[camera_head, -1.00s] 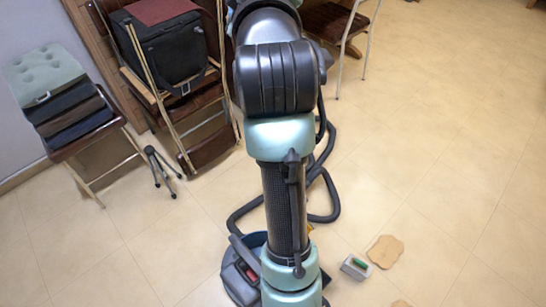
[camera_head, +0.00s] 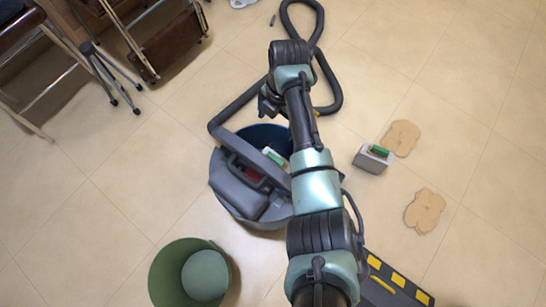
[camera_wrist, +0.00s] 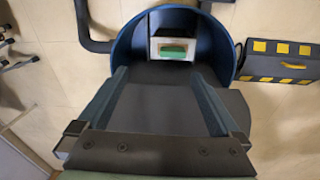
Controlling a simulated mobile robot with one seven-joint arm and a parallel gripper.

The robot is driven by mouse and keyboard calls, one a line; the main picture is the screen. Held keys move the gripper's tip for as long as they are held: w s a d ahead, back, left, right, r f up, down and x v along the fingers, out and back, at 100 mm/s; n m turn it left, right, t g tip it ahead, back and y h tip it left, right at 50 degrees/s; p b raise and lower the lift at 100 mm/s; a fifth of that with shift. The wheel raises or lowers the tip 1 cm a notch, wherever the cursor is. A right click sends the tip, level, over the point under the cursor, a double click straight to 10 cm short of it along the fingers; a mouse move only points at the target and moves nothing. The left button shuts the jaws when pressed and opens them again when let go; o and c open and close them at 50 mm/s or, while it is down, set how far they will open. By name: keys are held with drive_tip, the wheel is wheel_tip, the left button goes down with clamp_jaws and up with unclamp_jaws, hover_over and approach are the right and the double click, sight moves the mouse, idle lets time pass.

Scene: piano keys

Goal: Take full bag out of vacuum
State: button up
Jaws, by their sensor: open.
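The vacuum (camera_head: 235,190) stands on the floor in the head view, a round dark-blue tub with a grey top part and a hose. In its open tub is a pale bag (camera_head: 277,158) with a green patch, partly covered by my arm. In the wrist view the bag (camera_wrist: 174,46) shows upright inside the blue tub (camera_wrist: 127,52). My gripper (camera_wrist: 160,72) is open and empty, its fingers pointing towards the tub and the bag beyond the tips. In the head view my arm hides much of the tub's right side.
A grey box with a green patch (camera_head: 373,158) and two tan flat pieces (camera_head: 402,137) lie right of the vacuum. A green bin (camera_head: 168,275) stands at the lower left. A dark box with yellow squares (camera_head: 398,280) is at the lower right. The hose (camera_head: 332,90) curls behind.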

wheel_tip(320, 180, down, 3)
drive_tip(key=s+g, duration=0.1)
drive_tip(key=s, duration=0.1)
drive_tip(key=b, duration=0.6)
hover_over(276, 158)
drive_tip(key=shift+n, duration=0.4)
wheel_tip(276, 158, down, 8)
drive_tip(key=shift+w+d+f, duration=0.1)
drive_tip(key=shift+w, duration=0.05)
wheel_tip(276, 158, down, 5)
drive_tip(key=b, duration=0.4)
clamp_jaws()
